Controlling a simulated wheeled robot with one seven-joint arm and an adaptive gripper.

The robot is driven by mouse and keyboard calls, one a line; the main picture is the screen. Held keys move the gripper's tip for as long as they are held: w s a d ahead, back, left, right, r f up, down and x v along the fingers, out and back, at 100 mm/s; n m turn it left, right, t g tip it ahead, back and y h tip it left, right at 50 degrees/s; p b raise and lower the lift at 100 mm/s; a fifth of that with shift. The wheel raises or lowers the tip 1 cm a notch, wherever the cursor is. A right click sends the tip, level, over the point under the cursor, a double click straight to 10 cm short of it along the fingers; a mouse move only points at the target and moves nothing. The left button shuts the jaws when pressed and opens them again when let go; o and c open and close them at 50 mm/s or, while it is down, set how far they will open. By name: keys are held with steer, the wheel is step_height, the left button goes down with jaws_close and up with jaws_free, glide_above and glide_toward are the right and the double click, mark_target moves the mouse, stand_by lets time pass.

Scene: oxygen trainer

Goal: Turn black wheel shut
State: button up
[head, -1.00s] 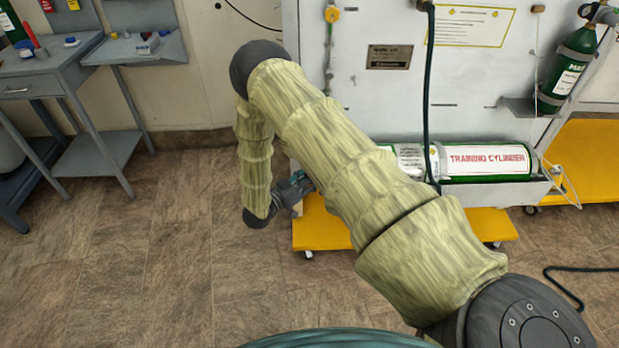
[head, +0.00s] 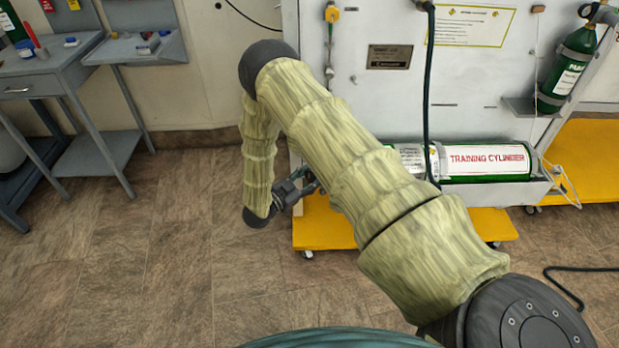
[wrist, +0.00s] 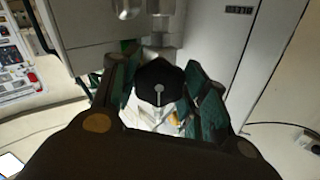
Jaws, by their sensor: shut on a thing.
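The black wheel (wrist: 159,85) shows in the middle of the wrist view, with a pale pointer mark on its face. My gripper (wrist: 158,98) has its green-padded fingers on either side of the wheel and is shut on it. In the head view my gripper (head: 302,186) is at the left end of the training cylinder (head: 485,162), partly behind my arm. The cylinder lies on its side in a tray, green with a white label. The wheel is hidden in the head view.
A grey panel (head: 480,85) stands behind the cylinder, with a dark hose (head: 427,100) hanging in front. A yellow wheeled base (head: 320,228) is below. A grey workbench (head: 45,75) stands at left. The floor between is clear.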

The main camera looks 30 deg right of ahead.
steer(key=shift+w+a+r, duration=0.1)
steer(key=shift+w, duration=0.15)
steer(key=o, duration=1)
steer(key=shift+o, duration=0.2)
steer(key=shift+s, duration=0.1)
steer(key=s+a, duration=0.2)
steer(key=a, duration=0.9)
steer(key=shift+a, duration=0.35)
steer(key=shift+s, duration=0.1)
